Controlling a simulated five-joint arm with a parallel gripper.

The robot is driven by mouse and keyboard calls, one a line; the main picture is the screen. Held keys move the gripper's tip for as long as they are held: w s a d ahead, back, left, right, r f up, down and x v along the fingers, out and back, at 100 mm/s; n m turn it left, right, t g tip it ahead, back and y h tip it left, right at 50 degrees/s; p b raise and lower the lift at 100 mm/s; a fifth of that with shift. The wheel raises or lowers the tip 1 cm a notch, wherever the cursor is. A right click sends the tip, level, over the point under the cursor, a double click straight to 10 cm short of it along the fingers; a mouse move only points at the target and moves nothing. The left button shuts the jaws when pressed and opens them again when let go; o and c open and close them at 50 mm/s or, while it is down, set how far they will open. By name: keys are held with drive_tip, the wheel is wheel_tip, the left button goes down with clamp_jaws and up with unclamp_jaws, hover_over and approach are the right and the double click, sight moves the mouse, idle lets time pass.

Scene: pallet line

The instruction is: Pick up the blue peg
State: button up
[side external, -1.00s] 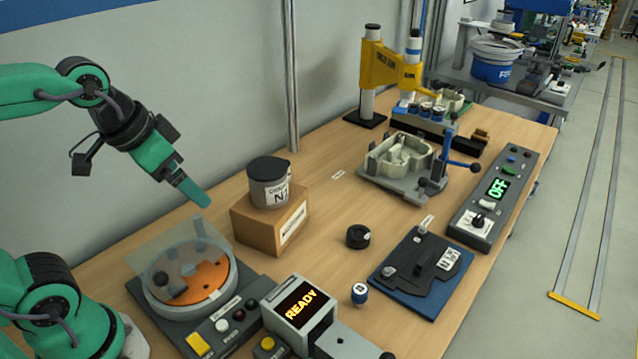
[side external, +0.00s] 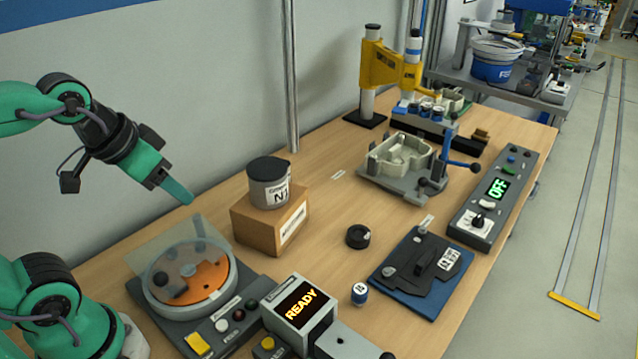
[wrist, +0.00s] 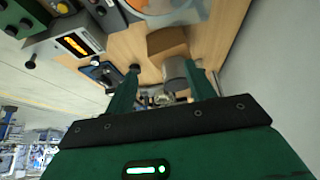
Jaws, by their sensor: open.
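A grey can (side external: 268,184) stands on a cardboard box (side external: 262,232) right of my gripper. The turntable unit (side external: 150,305) lies below it. A black ring (side external: 358,237) and blue plate (side external: 428,308) are near the peg. More blue-topped pieces (side external: 425,108) sit at the back.

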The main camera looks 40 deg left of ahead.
drive_tip(key=w, duration=0.1)
drive_tip(key=m+g, duration=0.4)
drive_tip(key=g, duration=0.1)
hover_over(360, 289)
drive_tip(key=f, duration=1.6)
drive_tip(key=shift+a, duration=0.35)
drive_tip(key=shift+d+f+g, duration=0.3)
drive_tip(key=shift+d+f, duration=0.1)
drive_tip(key=shift+f, duration=1.3)
drive_tip(key=shift+f, duration=0.1)
